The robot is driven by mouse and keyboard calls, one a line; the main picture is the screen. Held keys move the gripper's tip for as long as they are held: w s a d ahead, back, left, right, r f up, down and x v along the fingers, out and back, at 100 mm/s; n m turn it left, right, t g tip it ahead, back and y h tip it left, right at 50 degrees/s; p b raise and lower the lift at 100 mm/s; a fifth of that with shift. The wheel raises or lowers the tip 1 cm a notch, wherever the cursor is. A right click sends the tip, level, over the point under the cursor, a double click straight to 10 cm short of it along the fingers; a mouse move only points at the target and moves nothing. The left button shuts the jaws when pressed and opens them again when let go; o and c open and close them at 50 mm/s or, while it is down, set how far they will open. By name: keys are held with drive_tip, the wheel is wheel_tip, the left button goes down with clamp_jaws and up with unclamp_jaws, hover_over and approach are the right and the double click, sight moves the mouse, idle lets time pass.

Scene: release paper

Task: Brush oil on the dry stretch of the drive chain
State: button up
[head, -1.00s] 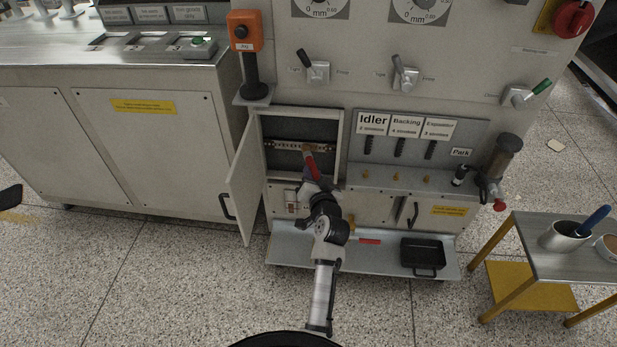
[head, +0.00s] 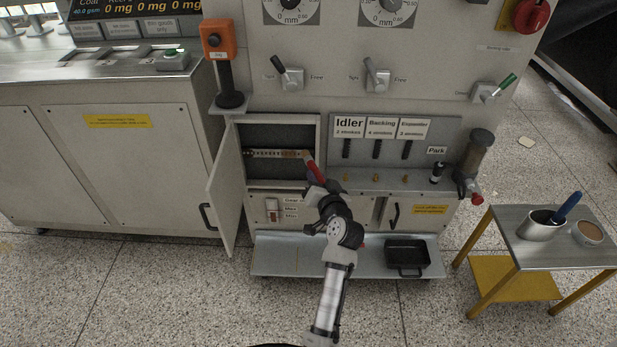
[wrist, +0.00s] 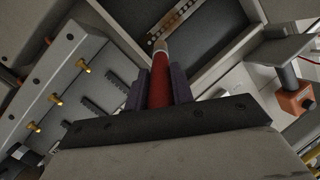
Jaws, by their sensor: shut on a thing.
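The drive chain (head: 262,153) runs level across the open cabinet recess. Its left part looks pale and beaded, and its right part looks browner, near the brush. My gripper (head: 318,182) is shut on the red handle of a brush (head: 313,168), in front of the recess's right side. The brush head is at the chain's right end; whether it touches is too small to tell. In the wrist view the red handle (wrist: 160,85) stands between my fingers (wrist: 159,92), its head end pointing toward the chain (wrist: 176,16).
The cabinet door (head: 226,190) hangs open at left. Right of the recess is a panel with pegs and an oil-coloured cylinder (head: 480,150). A shelf below holds a black tray (head: 407,256). A side table (head: 510,246) with a metal cup (head: 540,226) and a bowl (head: 588,233) stands at right.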

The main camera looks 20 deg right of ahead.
drive_tip(key=shift+w+d, duration=0.2)
drive_tip(key=shift+d, duration=0.05)
drive_tip(key=shift+w+a+f+p, duration=0.1)
drive_tip(key=shift+w+a+p, duration=0.15)
drive_tip(key=shift+a, duration=0.25)
drive_tip(key=shift+w+a+f+p, duration=0.1)
drive_tip(key=shift+w+a+p, duration=0.1)
drive_tip(key=shift+a, duration=0.3)
drive_tip(key=shift+w+a+f+p, duration=0.25)
drive_tip(key=shift+w+a+p, duration=0.1)
drive_tip(key=shift+a, duration=0.4)
drive_tip(key=shift+w+a+f+p, duration=0.25)
drive_tip(key=shift+w+a+p, duration=0.1)
drive_tip(key=shift+a, duration=0.4)
drive_tip(key=shift+w+a+f+p, duration=0.25)
drive_tip(key=shift+w+a+p, duration=0.1)
drive_tip(key=shift+a, duration=0.4)
clamp_jaws()
drive_tip(key=w+a+p, duration=0.3)
drive_tip(key=a+p, duration=0.5)
drive_tip(key=a, duration=0.2)
drive_tip(key=shift+w+r, duration=0.1)
